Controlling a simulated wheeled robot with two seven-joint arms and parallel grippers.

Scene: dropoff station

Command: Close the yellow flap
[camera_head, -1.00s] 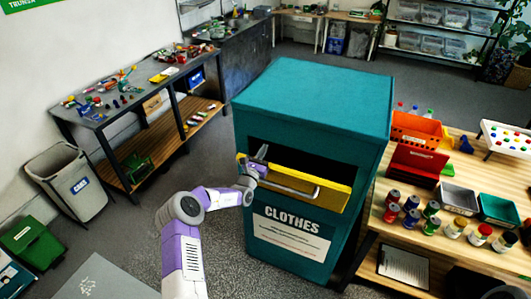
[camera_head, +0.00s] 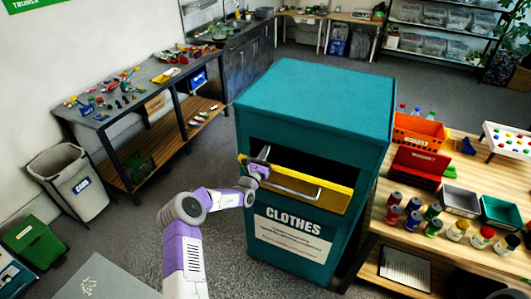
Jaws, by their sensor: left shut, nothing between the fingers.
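A teal clothes bin (camera_head: 315,100) stands in the middle of the view, with a white CLOTHES label on its front. Its yellow flap (camera_head: 325,200) is tilted open, with a dark gap above it. A silvery bar handle (camera_head: 295,190) runs along the flap's front. My left gripper (camera_head: 262,165) is at the left end of the flap, by its upper edge and the handle. Its fingers are shut with nothing between them. I cannot tell whether it touches the flap. My right gripper is not in view.
A wooden table (camera_head: 390,215) with trays, cans and jars stands close on the bin's right. A workbench (camera_head: 100,120) with tools is at the left, and a grey bin (camera_head: 75,185) stands before it. The floor between workbench and clothes bin is clear.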

